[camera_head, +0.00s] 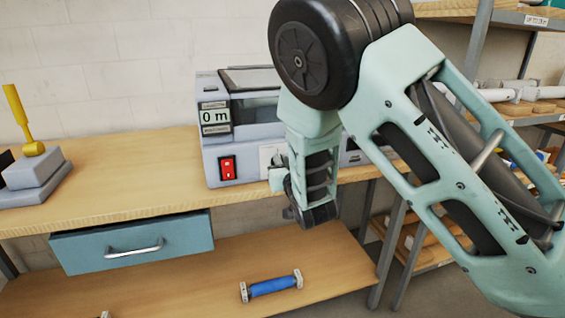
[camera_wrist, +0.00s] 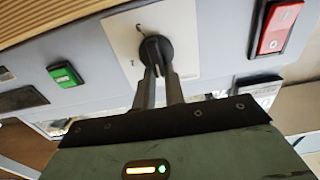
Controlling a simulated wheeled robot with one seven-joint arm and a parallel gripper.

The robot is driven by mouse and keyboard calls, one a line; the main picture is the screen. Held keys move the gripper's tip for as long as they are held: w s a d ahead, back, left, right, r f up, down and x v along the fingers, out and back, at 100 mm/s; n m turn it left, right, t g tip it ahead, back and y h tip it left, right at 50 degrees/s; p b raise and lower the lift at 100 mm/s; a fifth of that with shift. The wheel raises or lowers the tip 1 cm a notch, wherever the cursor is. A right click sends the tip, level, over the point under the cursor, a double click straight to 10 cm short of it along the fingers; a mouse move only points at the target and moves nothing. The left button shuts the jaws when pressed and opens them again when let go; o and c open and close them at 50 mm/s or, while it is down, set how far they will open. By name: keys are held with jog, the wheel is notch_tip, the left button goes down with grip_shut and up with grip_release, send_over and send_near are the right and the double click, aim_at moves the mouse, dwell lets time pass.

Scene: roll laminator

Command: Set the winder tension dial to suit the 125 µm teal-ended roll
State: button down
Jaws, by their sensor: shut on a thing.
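The winder tension dial (camera_wrist: 157,48) is a round black knob on a white plate (camera_wrist: 185,25) on the laminator's grey front. In the wrist view my gripper (camera_wrist: 160,74) has both fingers closed on the dial. The plate's marks are partly hidden or too small to read, so I cannot tell the dial's setting. In the head view my arm covers the dial, and the laminator (camera_head: 212,150) stands on the bench with its display (camera_head: 215,117) reading "0 m". I cannot make out a teal-ended roll.
A red rocker switch (camera_wrist: 278,27) and a green button (camera_wrist: 64,74) flank the dial. A blue roll with pale ends (camera_head: 272,287) lies on the lower shelf. A drawer (camera_head: 85,250) hangs under the bench. Pale rolls (camera_head: 500,95) lie on the right rack. The bench left of the laminator has free room.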

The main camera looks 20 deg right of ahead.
jog(key=shift+f+m+b, duration=0.1)
jog(key=shift+m+b, duration=0.2)
jog(key=shift+b, duration=0.15)
jog(key=f+m+b, duration=0.1)
jog(key=m+b, duration=0.9)
jog(key=b, duration=0.4)
jog(key=f+m+b, duration=0.1)
jog(key=m+b, duration=1)
jog(key=b, duration=0.3)
jog(key=f+m+b, duration=0.1)
jog(key=m+b, duration=0.9)
jog(key=b, duration=0.4)
jog(key=shift+d+f, duration=0.3)
jog(key=shift+f, duration=0.1)
jog(key=shift+m, duration=0.3)
jog(key=c, duration=1.5)
grip_release()
jog(key=shift+r, duration=0.1)
